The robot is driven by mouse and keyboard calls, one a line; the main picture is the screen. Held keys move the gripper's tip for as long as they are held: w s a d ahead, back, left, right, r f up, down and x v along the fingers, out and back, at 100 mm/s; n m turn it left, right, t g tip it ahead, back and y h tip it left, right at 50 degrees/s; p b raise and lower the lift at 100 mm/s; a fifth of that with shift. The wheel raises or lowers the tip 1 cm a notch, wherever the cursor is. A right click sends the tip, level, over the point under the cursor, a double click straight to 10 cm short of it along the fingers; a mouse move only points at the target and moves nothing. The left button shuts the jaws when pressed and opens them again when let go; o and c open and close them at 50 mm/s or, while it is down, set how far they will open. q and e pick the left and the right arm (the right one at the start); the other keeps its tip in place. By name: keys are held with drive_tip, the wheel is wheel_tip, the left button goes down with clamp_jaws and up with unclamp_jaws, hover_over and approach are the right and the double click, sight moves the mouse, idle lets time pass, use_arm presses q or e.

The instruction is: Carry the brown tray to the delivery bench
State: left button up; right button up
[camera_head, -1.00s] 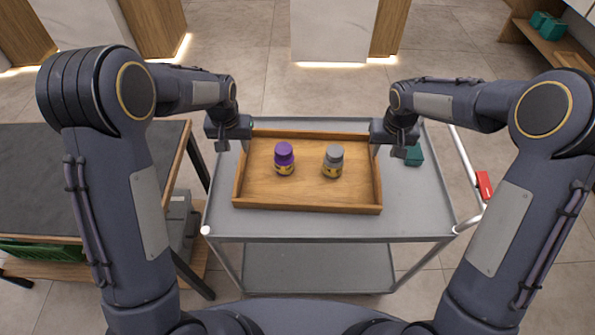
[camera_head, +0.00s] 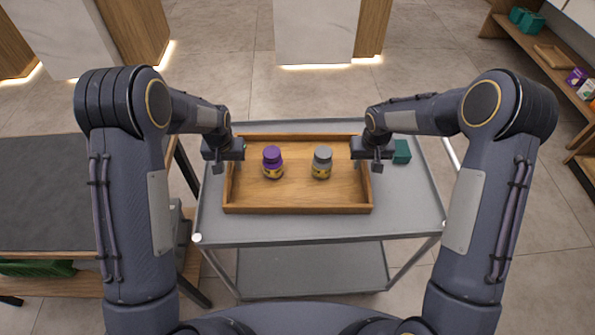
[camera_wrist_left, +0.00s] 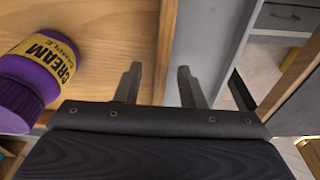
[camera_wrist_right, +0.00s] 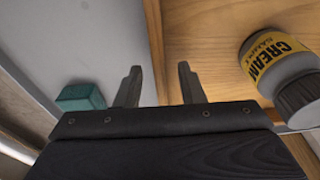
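The brown wooden tray (camera_head: 297,208) lies flat on the top of a grey cart. It holds a purple bottle (camera_head: 272,163) with a yellow label and a grey bottle (camera_head: 322,163). My left gripper (camera_head: 238,163) is at the tray's left wall; in the left wrist view its open fingers (camera_wrist_left: 160,85) are on either side of that wall. My right gripper (camera_head: 362,163) is at the tray's right wall; in the right wrist view its open fingers (camera_wrist_right: 158,85) are on either side of that wall. Finger contact with the walls cannot be told.
The grey cart (camera_head: 409,210) has a lower shelf and a small green box (camera_head: 401,152) right of the tray. A dark-topped table (camera_head: 45,190) stands close on the left. Shelves (camera_head: 550,60) stand at the far right. Open floor lies beyond the cart.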

use_arm(q)
drive_tip(key=shift+f, duration=0.25)
use_arm(e)
drive_tip(key=shift+f, duration=0.25)
use_arm(q)
clamp_jaws()
use_arm(e)
clamp_jaws()
drive_tip(key=shift+r, duration=0.1)
idle(0.8)
